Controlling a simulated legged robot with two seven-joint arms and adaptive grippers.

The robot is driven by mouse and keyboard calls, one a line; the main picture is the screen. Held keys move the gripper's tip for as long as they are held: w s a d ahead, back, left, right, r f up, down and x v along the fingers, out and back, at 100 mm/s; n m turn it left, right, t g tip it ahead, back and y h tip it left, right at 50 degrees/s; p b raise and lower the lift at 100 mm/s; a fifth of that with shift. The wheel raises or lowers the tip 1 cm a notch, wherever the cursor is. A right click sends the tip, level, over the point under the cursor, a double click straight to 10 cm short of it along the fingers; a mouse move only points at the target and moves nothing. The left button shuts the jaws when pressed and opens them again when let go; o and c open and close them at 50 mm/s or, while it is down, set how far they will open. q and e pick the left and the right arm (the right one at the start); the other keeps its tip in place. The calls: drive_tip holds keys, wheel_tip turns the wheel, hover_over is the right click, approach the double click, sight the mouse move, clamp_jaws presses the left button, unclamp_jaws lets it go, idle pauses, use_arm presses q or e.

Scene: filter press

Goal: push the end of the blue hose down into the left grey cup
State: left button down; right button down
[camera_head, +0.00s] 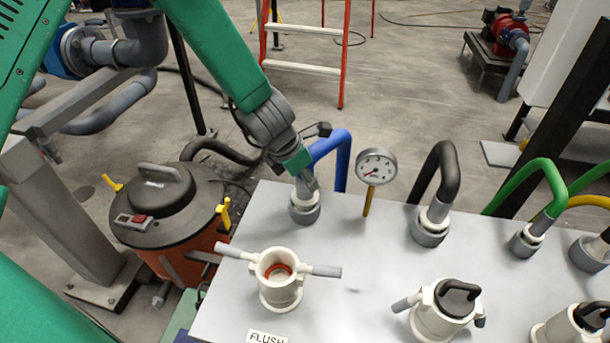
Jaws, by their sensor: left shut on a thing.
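The blue hose (342,152) arches up at the left back of the pale panel. Its grey end (306,184) points down at the left grey cup (304,211) and meets the cup's mouth in this view. How deep it sits in the cup I cannot tell. My left gripper (303,151) is shut on the blue hose just above the grey end and hides part of the hose. My right gripper is not in view.
A gauge (376,167) on a yellow stem stands right of the blue hose. Black (440,172) and green (535,180) hoses sit in cups farther right. A white flush port (278,276) with side handles is in front. An orange vacuum (168,215) stands left of the panel (365,285).

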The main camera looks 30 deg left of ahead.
use_arm(q)
drive_tip(key=shift+d+f, duration=0.15)
drive_tip(key=shift+f, duration=0.05)
drive_tip(key=c, duration=0.9)
unclamp_jaws()
drive_tip(key=shift+r, duration=0.1)
